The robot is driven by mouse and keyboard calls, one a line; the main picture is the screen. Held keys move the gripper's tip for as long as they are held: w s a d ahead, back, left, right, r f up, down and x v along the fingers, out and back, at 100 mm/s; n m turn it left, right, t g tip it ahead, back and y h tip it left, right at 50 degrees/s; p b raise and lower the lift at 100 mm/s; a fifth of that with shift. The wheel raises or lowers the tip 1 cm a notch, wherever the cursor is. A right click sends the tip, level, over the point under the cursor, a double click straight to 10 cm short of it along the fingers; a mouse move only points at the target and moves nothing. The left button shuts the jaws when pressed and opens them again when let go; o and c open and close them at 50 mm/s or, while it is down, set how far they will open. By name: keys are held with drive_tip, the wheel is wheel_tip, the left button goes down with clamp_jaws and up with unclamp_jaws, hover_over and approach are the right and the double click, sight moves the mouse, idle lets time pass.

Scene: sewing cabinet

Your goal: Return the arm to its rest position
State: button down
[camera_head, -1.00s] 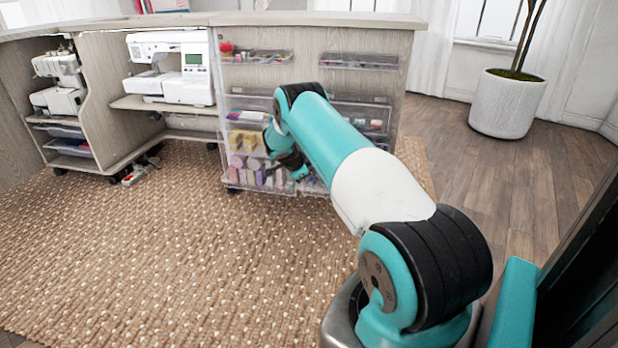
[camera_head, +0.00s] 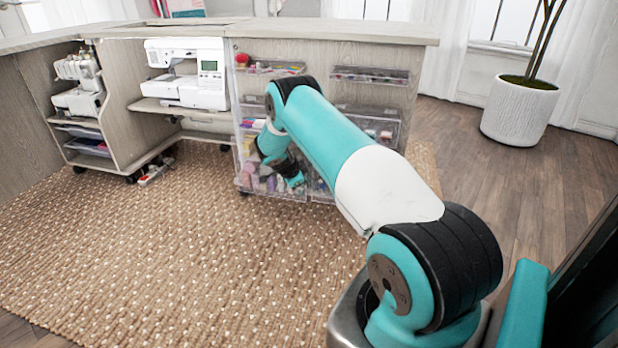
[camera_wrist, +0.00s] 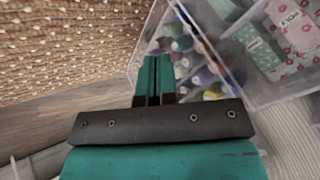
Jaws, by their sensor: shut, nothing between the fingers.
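My gripper (camera_wrist: 156,80) is shut and empty in the wrist view, its two green fingers together. It points toward a clear plastic bin with several colored spools or bottles inside. In the head view my gripper (camera_head: 296,181) hangs low in front of the cabinet's clear storage bins (camera_head: 250,120), at the end of my teal and white arm. The arm reaches forward and is bent down at its far end. I cannot tell the exact gap between the fingers and the bins.
The wood-grain sewing cabinet (camera_head: 330,52) stands ahead, with a white sewing machine (camera_head: 190,75) and a serger (camera_head: 80,85) on its shelves. A woven rug (camera_head: 170,250) covers the floor. A potted plant (camera_head: 518,110) stands at the back right.

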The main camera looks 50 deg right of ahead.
drive_tip(key=a+r, duration=0.1)
drive_tip(key=a+r+p, duration=0.1)
drive_tip(key=w+r, duration=0.1)
drive_tip(key=r, duration=0.1)
drive_tip(key=shift+a+r, duration=0.1)
drive_tip(key=shift+a, duration=0.3)
drive_tip(key=w+a+r+n+t+y+p, duration=0.25)
drive_tip(key=a+r+n, duration=0.45)
drive_tip(key=a+r, duration=0.75)
drive_tip(key=s+a+r+n+y, duration=0.25)
drive_tip(key=a+r+n, duration=0.2)
drive_tip(key=a, duration=0.35)
drive_tip(key=s+a+r+n+y, duration=0.1)
drive_tip(key=s+a+r+n, duration=0.3)
drive_tip(key=a+r, duration=0.3)
drive_tip(key=s+a+r+n+g+y+p, duration=0.15)
drive_tip(key=s+a+r+n, duration=0.35)
drive_tip(key=s, duration=0.5)
drive_tip(key=s+a+r+n+g+y+p, duration=0.1)
drive_tip(key=s+a+r+n+y, duration=0.1)
drive_tip(key=s+a+n, duration=0.7)
drive_tip(key=s+a+r+n+g+y+p, duration=0.15)
drive_tip(key=s+a+r, duration=0.25)
drive_tip(key=s, duration=0.8)
wheel_tip(320, 180, up, 36)
drive_tip(key=p, duration=3.6)
drive_tip(key=shift+w+r, duration=0.25)
